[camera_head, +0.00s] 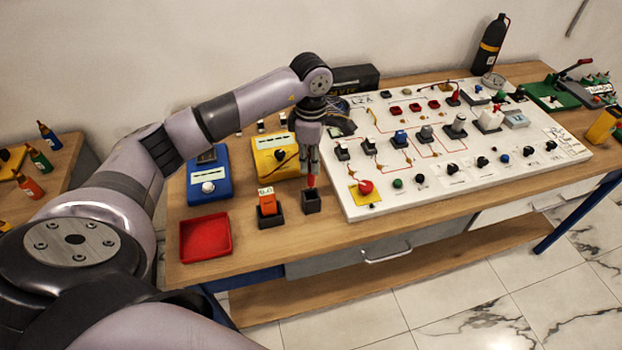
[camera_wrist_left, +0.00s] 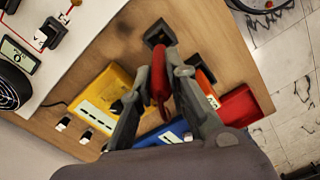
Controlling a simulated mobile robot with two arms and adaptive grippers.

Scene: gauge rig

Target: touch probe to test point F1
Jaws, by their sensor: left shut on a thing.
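My left gripper (camera_head: 310,165) is shut on a red probe (camera_head: 311,181), which points down over a small black holder block (camera_head: 311,204). In the left wrist view, the red probe (camera_wrist_left: 160,84) is between the fingers of my left gripper (camera_wrist_left: 160,72), with the black holder (camera_wrist_left: 160,33) close to its far end. I cannot tell whether the probe's tip is inside the holder or just above it. The white panel (camera_head: 435,200) with switches, knobs and red lines is right of the gripper. Its labels are too small to identify F1. My right gripper is not in view.
An orange device (camera_head: 267,201) stands in a second black holder, left of the probe. A red tray (camera_head: 205,238), a blue meter (camera_head: 208,178) and a yellow meter (camera_head: 276,156) are nearby. A black bottle (camera_head: 490,45) stands behind the panel. The bench's front strip is clear.

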